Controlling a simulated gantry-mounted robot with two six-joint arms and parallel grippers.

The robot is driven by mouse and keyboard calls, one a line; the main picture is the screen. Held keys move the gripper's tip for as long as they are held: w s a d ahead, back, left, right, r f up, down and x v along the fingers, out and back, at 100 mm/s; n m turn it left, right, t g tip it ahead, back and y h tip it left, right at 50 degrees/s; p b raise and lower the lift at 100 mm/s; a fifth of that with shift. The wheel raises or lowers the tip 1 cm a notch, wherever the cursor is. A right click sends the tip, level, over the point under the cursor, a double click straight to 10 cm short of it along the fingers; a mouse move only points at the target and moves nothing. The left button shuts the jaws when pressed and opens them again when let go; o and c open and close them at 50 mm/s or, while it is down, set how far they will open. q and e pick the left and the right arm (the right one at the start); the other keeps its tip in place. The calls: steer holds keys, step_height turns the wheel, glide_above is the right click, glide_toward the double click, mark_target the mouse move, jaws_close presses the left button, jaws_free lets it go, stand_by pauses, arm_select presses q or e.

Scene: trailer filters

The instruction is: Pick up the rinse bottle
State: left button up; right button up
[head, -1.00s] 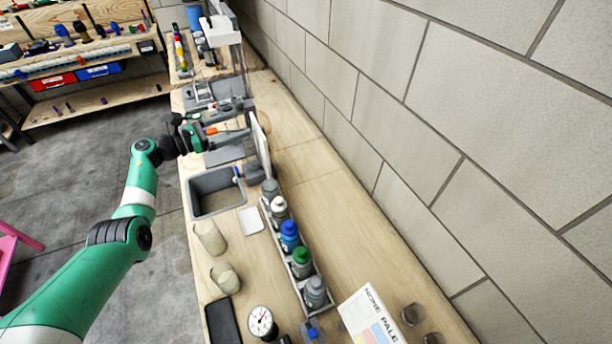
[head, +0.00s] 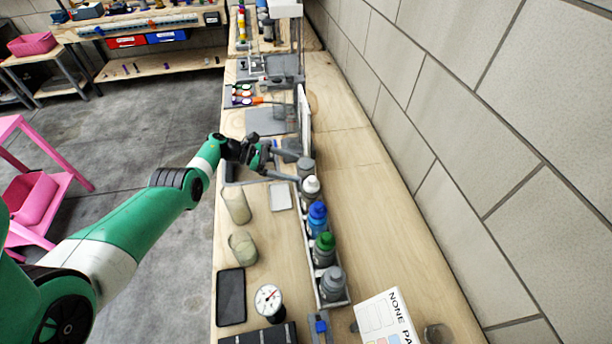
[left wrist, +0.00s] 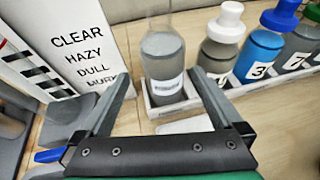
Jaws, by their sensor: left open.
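A clear bottle with grey contents and a small unreadable label (left wrist: 163,62) stands upright in the end slot of a white rack; it looks like the rinse bottle. In the head view its grey top (head: 306,166) is at the far end of the bottle row. My left gripper (head: 286,165) is open just left of it, fingers pointing at it. In the left wrist view the open fingers (left wrist: 162,82) frame the bottle, with nothing held. Whether a finger touches it I cannot tell. My right gripper is not in view.
The rack (head: 345,301) also holds white-, blue-, green- and grey-topped bottles. A sign reading CLEAR, HAZY, DULL (left wrist: 80,42) stands close left of the bottle in the wrist view. Two beige cups (head: 236,206), a dial gauge (head: 268,300) and a black tray (head: 231,297) stand nearer. The wall bounds the right.

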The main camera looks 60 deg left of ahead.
mark_target(305, 171)
arm_select(q)
steer(key=x, duration=0.2)
steer(key=b+x, duration=0.1)
steer(key=x, duration=0.1)
steer(key=shift+d+f, duration=0.2)
steer(key=shift+d, duration=0.15)
steer(key=shift+w+d, duration=0.15)
steer(key=shift+w, duration=0.25)
steer(key=shift+c, duration=0.3)
jaws_close()
